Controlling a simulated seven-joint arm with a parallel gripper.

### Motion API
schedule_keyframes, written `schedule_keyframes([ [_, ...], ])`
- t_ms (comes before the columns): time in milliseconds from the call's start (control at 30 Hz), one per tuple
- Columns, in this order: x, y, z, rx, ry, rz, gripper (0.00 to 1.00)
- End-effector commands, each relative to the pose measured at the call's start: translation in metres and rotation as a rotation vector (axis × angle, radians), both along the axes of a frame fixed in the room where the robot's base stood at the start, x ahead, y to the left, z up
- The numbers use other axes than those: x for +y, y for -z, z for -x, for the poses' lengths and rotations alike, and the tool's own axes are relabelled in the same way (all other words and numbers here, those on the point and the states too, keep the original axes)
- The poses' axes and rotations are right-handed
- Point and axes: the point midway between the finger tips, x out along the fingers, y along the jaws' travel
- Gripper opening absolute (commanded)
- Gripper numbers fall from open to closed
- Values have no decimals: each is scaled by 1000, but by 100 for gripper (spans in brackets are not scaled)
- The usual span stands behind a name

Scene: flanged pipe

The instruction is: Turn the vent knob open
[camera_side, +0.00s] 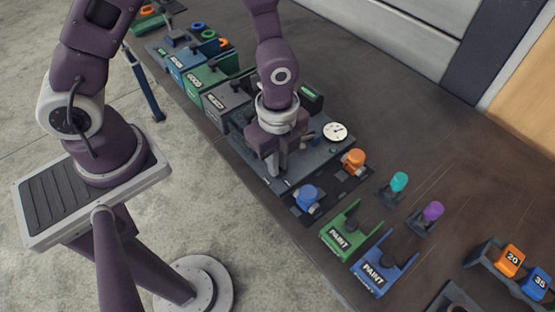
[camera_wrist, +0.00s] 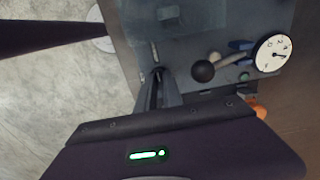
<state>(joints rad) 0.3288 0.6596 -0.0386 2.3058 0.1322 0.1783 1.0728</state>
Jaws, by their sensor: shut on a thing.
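My gripper (camera_side: 277,166) points down over the front part of the dark pipe panel (camera_side: 310,163). In the wrist view its fingers (camera_wrist: 157,76) are close together, shut on a small dark part that I take to be the vent knob. The fingers hide nearly all of it, so its shape and turn angle cannot be told. A white dial gauge (camera_side: 335,132) with a black needle is on the panel; it also shows in the wrist view (camera_wrist: 274,53). A lever with a black ball end (camera_wrist: 203,71) stands right of the fingers in the wrist view.
A blue knob-topped part (camera_side: 307,197) and an orange one (camera_side: 354,160) stand beside the panel. Green (camera_side: 341,238) and blue (camera_side: 375,274) paint holders lie at the front. Grey (camera_side: 228,101) and green (camera_side: 207,78) boxes stand behind.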

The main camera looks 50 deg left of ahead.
Motion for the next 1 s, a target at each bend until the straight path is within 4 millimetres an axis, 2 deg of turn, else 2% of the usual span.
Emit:
schedule_keyframes([
  [367,0,-1,0,-1,-195,0,0],
  [1000,0,-1,-1,-2,-802,1,0],
])
